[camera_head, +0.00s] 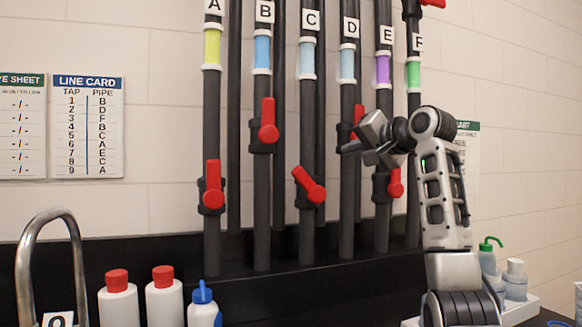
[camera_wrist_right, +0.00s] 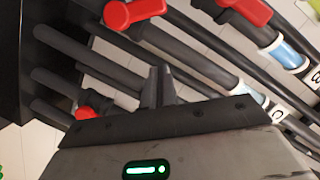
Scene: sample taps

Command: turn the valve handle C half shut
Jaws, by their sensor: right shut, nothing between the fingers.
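The red valve handle C (camera_head: 309,188) sits on the dark pipe C, below its blue band and label. Its lever slants up and to the left from the hub. The wrist view shows this red handle (camera_wrist_right: 132,12) at the upper left. My right gripper (camera_head: 352,150) is shut and empty, in front of pipe D, above and right of handle C and apart from it. Its closed fingers (camera_wrist_right: 158,86) show in the wrist view below handle C. My left gripper is not in view.
Red handle B (camera_head: 268,122) points up. Handle A (camera_head: 212,187) points up. Handle D (camera_head: 358,118) is partly hidden behind my gripper, and handle E (camera_head: 395,184) is close by. Bottles (camera_head: 164,295) and a curved metal tap (camera_head: 45,240) stand in front at the left.

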